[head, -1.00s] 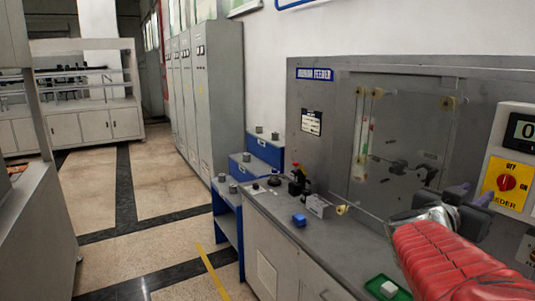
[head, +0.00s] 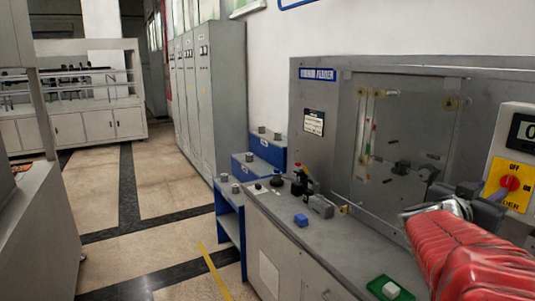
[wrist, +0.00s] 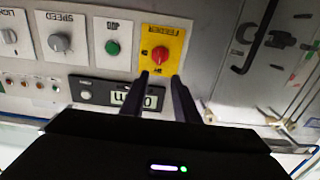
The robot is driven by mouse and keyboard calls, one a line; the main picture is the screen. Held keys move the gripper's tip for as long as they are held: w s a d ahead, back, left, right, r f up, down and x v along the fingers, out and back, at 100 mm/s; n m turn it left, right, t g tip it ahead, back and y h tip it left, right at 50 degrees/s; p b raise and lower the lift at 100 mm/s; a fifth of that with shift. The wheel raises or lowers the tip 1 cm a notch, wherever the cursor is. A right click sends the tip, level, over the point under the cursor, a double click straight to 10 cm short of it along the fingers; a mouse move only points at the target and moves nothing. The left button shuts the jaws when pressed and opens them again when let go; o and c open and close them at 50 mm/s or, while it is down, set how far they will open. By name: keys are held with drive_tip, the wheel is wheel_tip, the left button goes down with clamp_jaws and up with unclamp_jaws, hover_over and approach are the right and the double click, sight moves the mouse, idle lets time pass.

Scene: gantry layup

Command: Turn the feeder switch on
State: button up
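The feeder switch is a red rotary knob (head: 510,183) on a yellow plate (head: 520,172) at the right edge of the head view. In the wrist view, which is upside down, the knob (wrist: 160,54) sits near the top middle on its yellow plate (wrist: 178,38). My gripper (wrist: 161,77) points at the panel with its two dark fingers apart and nothing between them. The fingertips appear just short of the knob, one to each side. In the head view my gripper (head: 497,192) partly covers the plate. The knob's setting is too small to read.
A digital display (wrist: 134,99) is beside the yellow plate. A green button (wrist: 112,47) and a speed knob (wrist: 60,42) share the panel. A grey bench (head: 290,215) holds a blue block (head: 301,220) and a green tray (head: 402,292). Floor is clear at left.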

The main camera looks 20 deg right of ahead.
sight(509, 179)
drive_tip(key=d, duration=0.7)
drive_tip(key=w+d, duration=0.1)
drive_tip(key=d, duration=0.2)
drive_tip(key=shift+w+d, duration=0.1)
drive_tip(key=shift+d, duration=0.05)
clamp_jaws()
drive_tip(key=shift+a, duration=0.25)
drive_tip(key=shift+d, duration=0.2)
